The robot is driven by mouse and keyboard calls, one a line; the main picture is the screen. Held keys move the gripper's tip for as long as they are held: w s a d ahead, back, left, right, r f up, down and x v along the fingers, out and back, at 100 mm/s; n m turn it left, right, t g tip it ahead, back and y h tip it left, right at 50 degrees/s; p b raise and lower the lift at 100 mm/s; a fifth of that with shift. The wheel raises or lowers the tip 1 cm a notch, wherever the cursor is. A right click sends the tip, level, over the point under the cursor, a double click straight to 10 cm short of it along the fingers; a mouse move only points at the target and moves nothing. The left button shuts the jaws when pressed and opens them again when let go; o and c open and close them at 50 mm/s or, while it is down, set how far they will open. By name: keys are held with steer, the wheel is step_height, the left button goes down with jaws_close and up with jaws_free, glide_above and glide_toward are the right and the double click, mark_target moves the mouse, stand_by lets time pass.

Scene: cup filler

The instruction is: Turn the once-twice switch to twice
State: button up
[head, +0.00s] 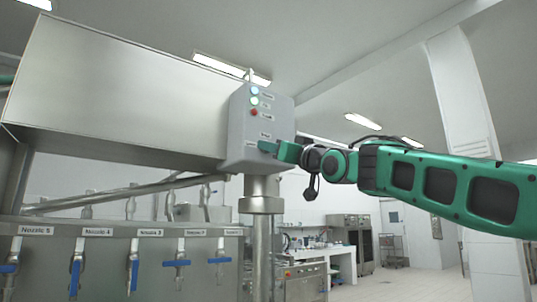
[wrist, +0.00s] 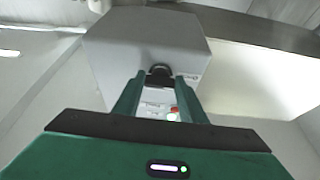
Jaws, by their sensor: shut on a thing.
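The grey control box (head: 240,130) hangs at the end of the large metal hopper. It carries lit buttons and a red button (head: 254,113), with small labels beside them. My gripper (head: 268,147) reaches in from the right to the lower part of the box face. In the wrist view my gripper (wrist: 163,79) has its two green fingers on either side of the black once-twice switch (wrist: 160,72), shut on it. In the head view the fingers hide the switch. I cannot tell which way the switch points, and its labels are too small to read surely.
The metal hopper (head: 120,90) fills the upper left. Below it, several nozzles with blue-handled valves (head: 134,274) line a steel panel (head: 105,250). A steel post (head: 262,205) stands under the box.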

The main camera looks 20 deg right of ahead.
steer(key=shift+a, duration=0.1)
steer(key=shift+s+a+r+m+g+h, duration=0.1)
steer(key=shift+m+g+h, duration=0.85)
steer(key=shift+m, duration=2.7)
steer(key=shift+w+a+r+m+g+h, duration=0.15)
steer(key=shift+m+h, duration=1.65)
steer(key=shift+m, duration=1.9)
steer(key=shift+s+a+r+m+g+h, duration=0.15)
steer(key=shift+m+g+h, duration=0.85)
steer(key=shift+m, duration=2.65)
steer(key=shift+d+f+t+h, duration=0.1)
steer(key=shift+t+h, duration=0.2)
steer(key=shift+h, duration=0.05)
steer(key=o, duration=1.1)
steer(key=shift+d, duration=0.1)
steer(key=shift+c, duration=0.2)
steer(key=shift+s+r, duration=0.15)
steer(key=shift+r, duration=0.05)
